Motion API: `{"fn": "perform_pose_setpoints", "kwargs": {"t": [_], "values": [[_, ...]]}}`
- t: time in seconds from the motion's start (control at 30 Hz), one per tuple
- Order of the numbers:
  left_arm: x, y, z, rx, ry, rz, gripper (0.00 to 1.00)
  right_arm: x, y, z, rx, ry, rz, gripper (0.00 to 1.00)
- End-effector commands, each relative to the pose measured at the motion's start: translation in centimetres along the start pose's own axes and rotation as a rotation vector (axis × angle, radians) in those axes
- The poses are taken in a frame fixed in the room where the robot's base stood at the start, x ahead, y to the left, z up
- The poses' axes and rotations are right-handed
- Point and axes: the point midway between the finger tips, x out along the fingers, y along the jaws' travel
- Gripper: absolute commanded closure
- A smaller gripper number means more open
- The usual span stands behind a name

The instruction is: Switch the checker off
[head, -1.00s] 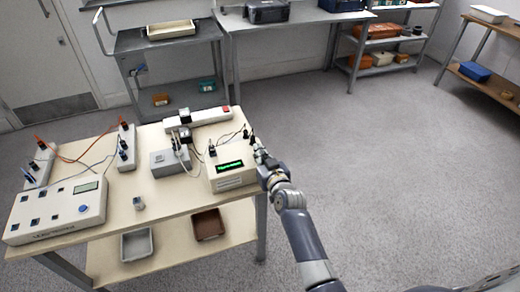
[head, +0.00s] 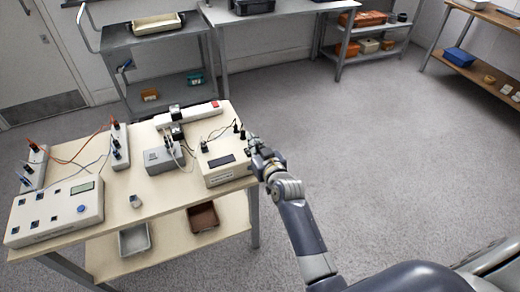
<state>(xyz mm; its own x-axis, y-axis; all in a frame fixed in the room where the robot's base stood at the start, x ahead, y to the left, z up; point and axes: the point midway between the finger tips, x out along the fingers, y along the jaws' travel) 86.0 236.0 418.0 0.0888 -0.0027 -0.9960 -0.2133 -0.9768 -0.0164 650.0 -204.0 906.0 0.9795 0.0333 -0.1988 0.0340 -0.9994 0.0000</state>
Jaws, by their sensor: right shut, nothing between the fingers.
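The checker, as I take it, is the cream box (head: 226,172) at the right end of the table. The small display (head: 222,161) on its top is dark. Dark plugs with leads stand on its back part. My right gripper (head: 255,148) is shut and empty at the right side of this box, by its back right corner. I cannot tell whether the fingertips touch the box, and any switch there is hidden. My left gripper is not in view.
On the table (head: 165,204) stand a large console (head: 60,222), a grey box (head: 160,160) with leads, a power strip (head: 200,112) and a small metal cup (head: 135,201). Trays lie on the lower shelf. The floor to the right is open.

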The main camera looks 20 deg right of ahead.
Motion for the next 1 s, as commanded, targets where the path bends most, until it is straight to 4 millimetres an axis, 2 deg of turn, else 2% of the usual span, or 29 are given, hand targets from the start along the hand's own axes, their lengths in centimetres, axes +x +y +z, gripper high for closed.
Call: {"fn": "perform_pose_setpoints", "kwargs": {"t": [0.2, 0.4, 0.6, 1.0], "values": [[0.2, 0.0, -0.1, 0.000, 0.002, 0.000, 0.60, -3.3, 0.0, -0.4, 0.001, -0.002, 0.000, 1.00], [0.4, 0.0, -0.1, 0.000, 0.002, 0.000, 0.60, -5.2, 0.0, -0.8, 0.000, -0.001, 0.000, 1.00], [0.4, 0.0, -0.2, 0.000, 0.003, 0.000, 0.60, -5.9, 0.0, -1.0, 0.000, -0.001, 0.000, 1.00], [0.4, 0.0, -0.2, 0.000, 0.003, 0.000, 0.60, -5.9, 0.0, -1.0, 0.000, -0.001, 0.000, 1.00]]}}
